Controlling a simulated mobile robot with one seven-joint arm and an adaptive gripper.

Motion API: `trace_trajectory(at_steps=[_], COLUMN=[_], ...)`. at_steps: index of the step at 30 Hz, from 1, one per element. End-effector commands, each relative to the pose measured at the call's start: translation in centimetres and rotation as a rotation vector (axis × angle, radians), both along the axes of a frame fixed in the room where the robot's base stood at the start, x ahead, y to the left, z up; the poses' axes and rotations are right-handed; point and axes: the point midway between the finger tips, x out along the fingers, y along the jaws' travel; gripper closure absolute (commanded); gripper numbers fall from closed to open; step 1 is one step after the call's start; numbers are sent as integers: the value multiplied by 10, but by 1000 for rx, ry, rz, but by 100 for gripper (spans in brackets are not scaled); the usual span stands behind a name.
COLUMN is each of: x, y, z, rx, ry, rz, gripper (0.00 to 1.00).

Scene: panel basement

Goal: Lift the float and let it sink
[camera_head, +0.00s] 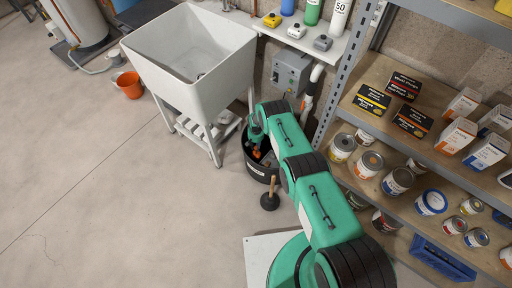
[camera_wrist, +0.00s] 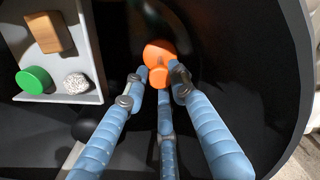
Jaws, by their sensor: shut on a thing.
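The orange float (camera_wrist: 160,55) shows in the wrist view inside a black round basin. My gripper (camera_wrist: 160,80) has its blue fingers closed around the float's near part. In the head view my gripper (camera_head: 258,142) reaches down into the black basin (camera_head: 258,172), which stands on the floor beside the white sink. A small orange patch of the float (camera_head: 257,154) shows there below my gripper. The float's underside and any water around it cannot be made out.
A grey tray (camera_wrist: 68,97) in the basin holds a wooden block (camera_wrist: 50,33), a green disc (camera_wrist: 33,80) and a speckled stone (camera_wrist: 76,84). A plunger (camera_head: 270,198) stands just in front. The white sink (camera_head: 197,62) is left, loaded shelves (camera_head: 400,150) right.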

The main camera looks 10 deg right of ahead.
Motion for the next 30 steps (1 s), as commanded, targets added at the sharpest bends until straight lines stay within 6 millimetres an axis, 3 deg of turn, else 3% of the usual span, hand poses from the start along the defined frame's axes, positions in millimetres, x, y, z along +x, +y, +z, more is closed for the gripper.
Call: trace_trajectory(at_steps=[21,30], x=[1,0], y=[0,0], z=[61,69], rx=[0,0], ry=[0,0], rz=[0,0], gripper=[100,100])
